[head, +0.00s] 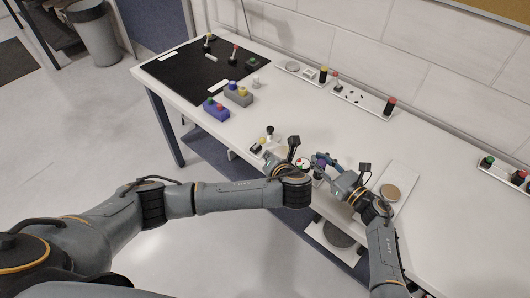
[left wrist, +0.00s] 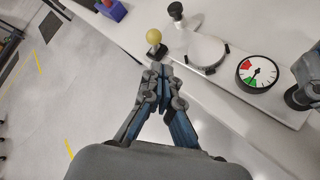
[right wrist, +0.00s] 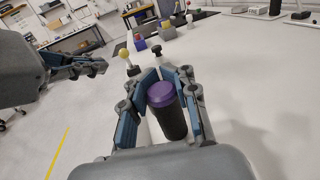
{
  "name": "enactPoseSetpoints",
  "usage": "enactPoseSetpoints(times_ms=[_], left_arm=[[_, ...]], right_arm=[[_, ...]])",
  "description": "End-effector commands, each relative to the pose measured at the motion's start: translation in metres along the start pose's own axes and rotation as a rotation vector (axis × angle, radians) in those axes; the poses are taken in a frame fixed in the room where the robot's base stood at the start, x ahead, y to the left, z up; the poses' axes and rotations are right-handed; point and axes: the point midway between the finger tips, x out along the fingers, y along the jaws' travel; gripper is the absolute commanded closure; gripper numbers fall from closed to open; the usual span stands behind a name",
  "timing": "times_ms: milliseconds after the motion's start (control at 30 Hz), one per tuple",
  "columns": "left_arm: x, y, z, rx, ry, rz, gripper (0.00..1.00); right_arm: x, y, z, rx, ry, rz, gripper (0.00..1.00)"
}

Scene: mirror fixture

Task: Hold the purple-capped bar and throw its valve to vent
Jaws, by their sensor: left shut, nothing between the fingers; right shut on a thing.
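The purple-capped bar (right wrist: 168,112) stands between the fingers of my right gripper (right wrist: 160,85), which is shut on it; it has a dark body and a purple top. In the head view my right gripper (head: 328,164) is at the table's front edge. My left gripper (left wrist: 157,70) is shut and empty, its tips just short of a yellow ball knob (left wrist: 154,36) on a stem. A black knob (left wrist: 175,10) stands beyond it. A round gauge (left wrist: 258,73) with red and green sectors is on the same plate. I cannot read which mark is vent.
A white disc (left wrist: 205,52) lies between the knobs and the gauge. Purple (head: 216,108) and grey (head: 238,94) button boxes stand farther left by a black mat (head: 170,75). Knobbed fixtures line the wall (head: 362,98).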

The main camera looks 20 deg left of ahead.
Motion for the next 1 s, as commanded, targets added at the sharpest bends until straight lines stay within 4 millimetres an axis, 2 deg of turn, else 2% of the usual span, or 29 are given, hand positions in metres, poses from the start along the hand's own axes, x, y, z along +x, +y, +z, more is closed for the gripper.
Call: enactPoseSetpoints(times_ms=[33, 100, 400, 600, 1000], left_arm=[[-0.004, -0.008, -0.013, -0.009, -0.022, 0.022, 1.00], [-0.009, -0.013, -0.024, -0.028, -0.067, 0.064, 1.00], [-0.043, -0.027, -0.061, -0.077, -0.240, 0.200, 1.00], [-0.057, -0.029, -0.070, -0.087, -0.295, 0.237, 1.00], [-0.058, -0.029, -0.070, -0.088, -0.304, 0.243, 1.00]], right_arm=[[-0.001, 0.000, -0.001, 0.001, 0.002, -0.001, 1.00], [-0.001, 0.000, -0.001, 0.001, 0.002, -0.001, 1.00], [-0.001, 0.000, -0.001, 0.001, 0.002, -0.001, 1.00], [-0.001, 0.000, -0.001, 0.000, 0.002, -0.001, 1.00], [-0.001, 0.000, -0.001, 0.000, 0.002, -0.001, 1.00]])
